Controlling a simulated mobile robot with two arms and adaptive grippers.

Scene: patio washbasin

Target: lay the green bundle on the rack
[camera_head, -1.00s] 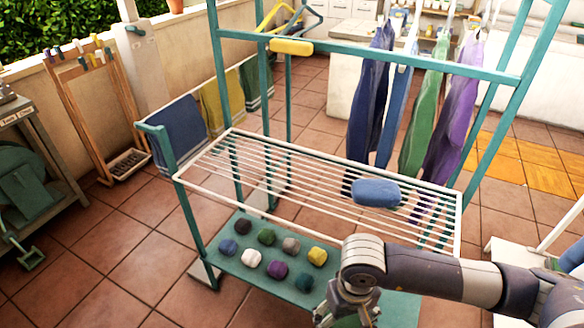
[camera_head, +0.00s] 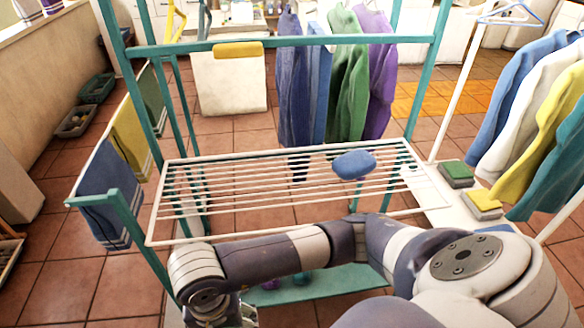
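The white wire rack (camera_head: 232,190) spans the teal frame in the middle of the head view. A blue bundle (camera_head: 354,164) lies on its right part. My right arm crosses in front of the rack's near edge. Its gripper (camera_head: 220,316) is at the bottom edge, low and left of centre; its fingertips are cut off, so its opening and any load cannot be told. The teal lower shelf (camera_head: 335,282) is mostly hidden behind my arm. The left gripper is not in view.
Shirts (camera_head: 520,120) hang on the right, beside a white surface with a green folded stack (camera_head: 455,174) and a yellow one (camera_head: 482,203). The rack's left and middle are bare.

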